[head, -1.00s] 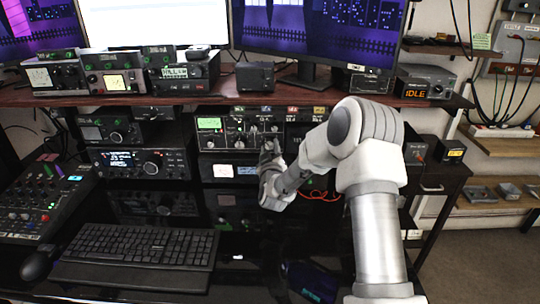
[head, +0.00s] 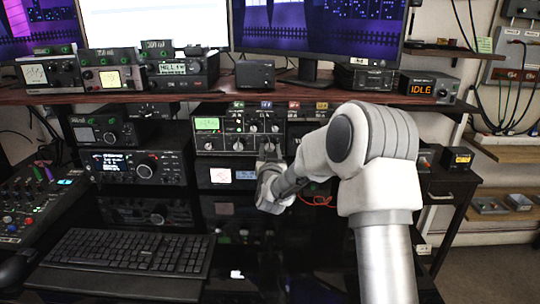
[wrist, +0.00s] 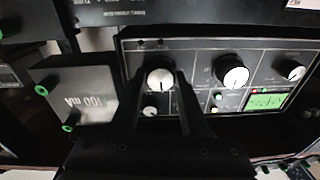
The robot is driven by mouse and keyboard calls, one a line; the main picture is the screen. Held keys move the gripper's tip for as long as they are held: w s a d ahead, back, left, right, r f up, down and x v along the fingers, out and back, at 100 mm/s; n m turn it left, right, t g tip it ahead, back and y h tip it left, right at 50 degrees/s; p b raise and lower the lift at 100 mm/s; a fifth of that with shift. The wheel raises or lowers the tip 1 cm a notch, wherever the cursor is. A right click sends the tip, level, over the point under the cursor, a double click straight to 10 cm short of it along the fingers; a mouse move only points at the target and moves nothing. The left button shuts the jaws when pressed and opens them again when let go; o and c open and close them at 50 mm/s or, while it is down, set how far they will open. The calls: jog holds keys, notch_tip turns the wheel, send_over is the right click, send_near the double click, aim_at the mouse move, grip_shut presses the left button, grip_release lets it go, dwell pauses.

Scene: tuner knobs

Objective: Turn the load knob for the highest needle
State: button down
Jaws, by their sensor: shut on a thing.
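The tuner (head: 222,147) is a dark box under the shelf with a lower row of pale knobs and a lit green meter (head: 207,123) at its left. The meter also shows in the wrist view (wrist: 266,98), where the tuner appears upside down; its needle is too small to read. My gripper (head: 268,158) is at the right end of the lower row. In the wrist view its fingers (wrist: 164,82) stand on either side of the end knob (wrist: 160,76), shut on it. A middle knob (wrist: 235,75) and a far knob (wrist: 290,70) are free. The knob labels are unreadable.
A grey box marked "100 mA" (wrist: 85,100) stands close beside the tuner. A keyboard (head: 125,262) lies in front at lower left. Red wires (head: 318,200) hang behind my arm.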

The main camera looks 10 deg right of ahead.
dwell(0.4)
jog(key=shift+c, duration=2.1)
grip_release()
jog(key=s+a+p, duration=0.1)
jog(key=s+a, duration=0.1)
jog(key=s, duration=1.5)
jog(key=shift+a+f, duration=0.35)
jog(key=shift+f, duration=0.1)
jog(key=shift+r, duration=0.15)
